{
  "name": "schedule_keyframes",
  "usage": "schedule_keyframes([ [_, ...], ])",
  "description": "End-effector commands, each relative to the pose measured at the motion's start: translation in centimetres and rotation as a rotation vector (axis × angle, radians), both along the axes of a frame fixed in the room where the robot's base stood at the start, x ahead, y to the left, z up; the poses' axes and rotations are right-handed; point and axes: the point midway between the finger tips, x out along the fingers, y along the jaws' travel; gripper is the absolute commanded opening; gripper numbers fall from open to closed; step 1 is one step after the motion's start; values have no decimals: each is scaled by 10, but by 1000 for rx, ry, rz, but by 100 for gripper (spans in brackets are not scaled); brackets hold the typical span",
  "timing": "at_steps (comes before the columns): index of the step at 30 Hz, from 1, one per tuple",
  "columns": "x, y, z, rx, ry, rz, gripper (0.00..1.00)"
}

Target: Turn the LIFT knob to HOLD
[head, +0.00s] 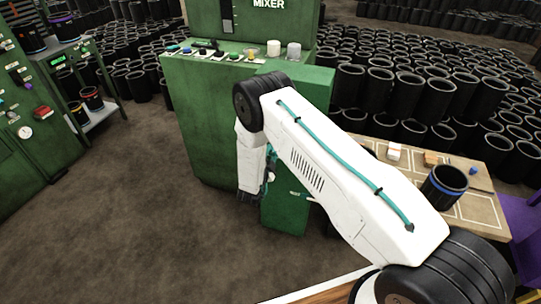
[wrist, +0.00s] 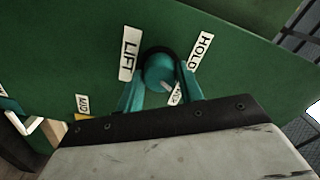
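The teal LIFT knob (wrist: 160,74) is on a green panel in the wrist view. Its pale pointer mark points down and right, toward a partly hidden white label (wrist: 176,94). The LIFT label (wrist: 130,53) is left of the knob and the HOLD label (wrist: 200,50) is to its upper right. My gripper (wrist: 162,78) has one teal finger on each side of the knob, close against it, and looks shut on it. In the head view my gripper (head: 247,197) is low in front of the green mixer cabinet (head: 205,120); I cannot make out the knob there.
A MID label (wrist: 83,104) and a pale bent handle (wrist: 45,128) are at the lower left in the wrist view. In the head view a wooden table (head: 470,212) with a black sleeve (head: 444,187) is at right. Open floor (head: 130,220) lies left.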

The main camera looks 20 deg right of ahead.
Motion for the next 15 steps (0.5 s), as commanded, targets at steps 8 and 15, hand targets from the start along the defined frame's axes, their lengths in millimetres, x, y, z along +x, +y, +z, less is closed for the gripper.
schedule_keyframes([
  [8,0,0,0,-28,22,0,14],
  [15,0,0,0,-136,100,0,14],
])
